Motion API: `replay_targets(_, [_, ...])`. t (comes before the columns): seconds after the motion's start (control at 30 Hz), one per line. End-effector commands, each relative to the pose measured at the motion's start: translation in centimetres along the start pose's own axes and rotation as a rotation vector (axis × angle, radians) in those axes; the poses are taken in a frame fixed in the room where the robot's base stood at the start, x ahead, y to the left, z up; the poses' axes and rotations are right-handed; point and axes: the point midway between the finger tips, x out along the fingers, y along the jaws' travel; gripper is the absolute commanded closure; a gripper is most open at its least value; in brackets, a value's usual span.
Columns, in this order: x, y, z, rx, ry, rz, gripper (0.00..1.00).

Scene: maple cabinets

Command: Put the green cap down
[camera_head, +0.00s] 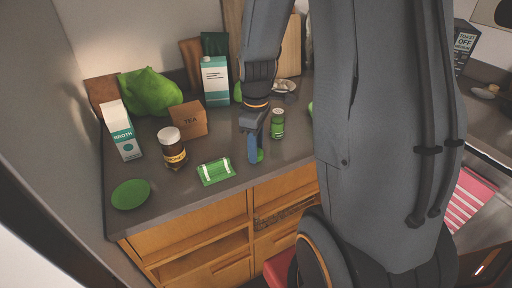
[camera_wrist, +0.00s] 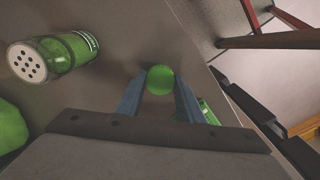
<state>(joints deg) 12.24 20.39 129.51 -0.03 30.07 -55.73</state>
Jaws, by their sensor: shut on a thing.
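The green cap (camera_head: 259,156) is small and round, near the front edge of the dark counter (camera_head: 225,149). My gripper (camera_head: 254,152) is shut on it, pointing down. In the wrist view the cap (camera_wrist: 160,80) sits between the two blue fingertips (camera_wrist: 160,88), and its top side is bare. The cap is at or just above the counter; I cannot tell whether it touches. In the head view the finger covers part of the cap.
A green shaker (camera_head: 278,124) stands close to the right of my gripper. A green-and-white packet (camera_head: 216,171) lies to its left. A tea box (camera_head: 188,119), brown jar (camera_head: 172,150), broth carton (camera_head: 122,132) and green plate (camera_head: 130,194) are farther left. A carton (camera_head: 215,82) stands behind.

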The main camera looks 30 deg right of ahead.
Motion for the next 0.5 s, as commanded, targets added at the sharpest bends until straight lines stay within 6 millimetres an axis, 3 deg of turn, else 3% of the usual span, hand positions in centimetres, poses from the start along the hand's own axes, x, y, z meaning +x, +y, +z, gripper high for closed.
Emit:
replay_targets(0.23, [0.32,-0.02,0.01,0.0,-0.001,-0.001,0.86])
replay_targets(0.27, [0.3,-0.01,0.0,0.0,0.0,-0.001,0.63])
replay_targets(0.33, [0.26,-0.01,0.0,0.0,0.0,0.0,0.51])
replay_targets(0.5, [0.26,-0.01,0.0,0.0,0.0,0.0,0.48])
